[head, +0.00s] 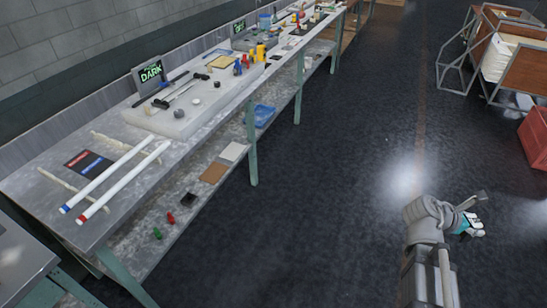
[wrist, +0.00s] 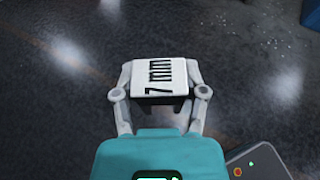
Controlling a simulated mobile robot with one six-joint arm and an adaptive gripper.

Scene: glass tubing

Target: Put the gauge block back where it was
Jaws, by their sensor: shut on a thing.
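The gauge block (wrist: 161,77) is a small block with a white face marked "7 mm" and a dark side. My gripper (wrist: 160,92) is shut on it, one finger on each side, as the wrist view shows. In the head view my gripper (head: 477,227) is at the lower right, out over the floor and well to the right of the workbench (head: 215,133).
Two glass tubes (head: 121,180), with blue and red ends, lie on wooden rests at the bench's near end. A pale slab (head: 172,122) behind them carries small tools and parts. A red crate (head: 534,138) and a metal-framed cart (head: 492,60) stand right. The floor between is clear.

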